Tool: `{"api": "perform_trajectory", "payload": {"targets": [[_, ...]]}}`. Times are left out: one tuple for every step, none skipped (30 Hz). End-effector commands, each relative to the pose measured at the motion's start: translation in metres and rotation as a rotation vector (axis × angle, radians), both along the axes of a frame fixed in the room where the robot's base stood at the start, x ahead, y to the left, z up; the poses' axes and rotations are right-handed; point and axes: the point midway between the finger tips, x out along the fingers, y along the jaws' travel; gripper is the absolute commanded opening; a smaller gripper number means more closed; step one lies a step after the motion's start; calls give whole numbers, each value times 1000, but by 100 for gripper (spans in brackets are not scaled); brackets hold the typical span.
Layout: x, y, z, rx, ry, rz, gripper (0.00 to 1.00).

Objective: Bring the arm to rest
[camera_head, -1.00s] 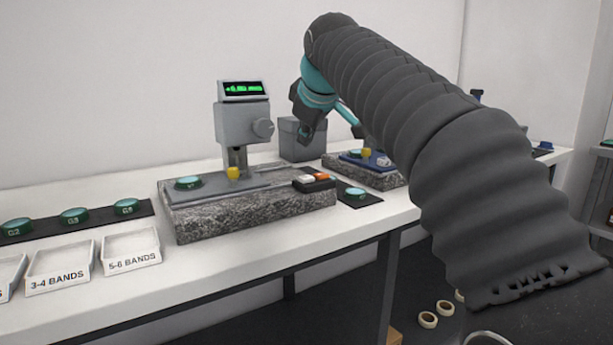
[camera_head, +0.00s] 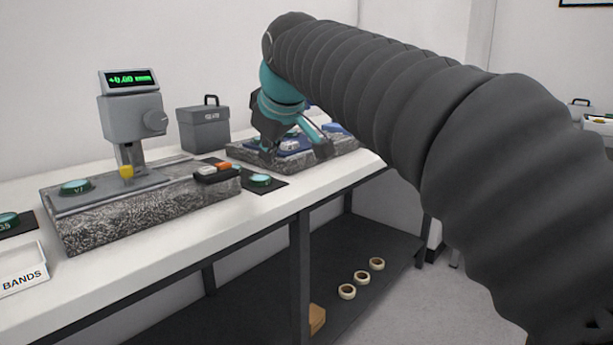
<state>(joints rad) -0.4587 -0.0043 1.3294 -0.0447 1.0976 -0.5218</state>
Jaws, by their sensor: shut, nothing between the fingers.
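My arm, in a dark ribbed sleeve (camera_head: 400,100) with a teal wrist (camera_head: 280,90), reaches from the lower right up and over the bench. My gripper (camera_head: 268,154) points down in front of the far granite block (camera_head: 340,158), small and partly lost against dark parts. It is shut and holds nothing that I can see. I cannot tell whether it touches anything.
The bench (camera_head: 200,232) carries a gauge with a green display (camera_head: 133,82), a granite base (camera_head: 150,212), a grey case (camera_head: 204,130) and a green-rimmed disc (camera_head: 260,180). Tape rolls (camera_head: 347,291) lie on the dark lower shelf (camera_head: 395,250).

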Motion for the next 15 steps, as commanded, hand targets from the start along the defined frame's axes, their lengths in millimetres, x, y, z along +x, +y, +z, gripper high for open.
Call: {"api": "perform_trajectory", "payload": {"targets": [[-12, -24, -9, 14, 19, -52, 0], [-19, -36, -16, 24, 32, -83, 0], [-28, -52, -25, 36, 49, -125, 0], [-36, -64, -32, 47, 59, -156, 0], [-44, -75, -40, 56, 72, -187, 0], [-55, -90, -51, 70, 88, -229, 0], [-63, -100, -59, 80, 100, -261, 0], [-72, -111, -68, 91, 110, -292, 0], [-84, -124, -80, 105, 125, -334, 0], [-94, -133, -89, 116, 136, -367, 0], [-104, -142, -99, 125, 147, -398, 0], [-117, -154, -112, 141, 161, -441, 0], [-127, -163, -123, 152, 172, -474, 0], [-137, -170, -134, 162, 182, -505, 0], [-151, -181, -148, 177, 196, -550, 0]]}}
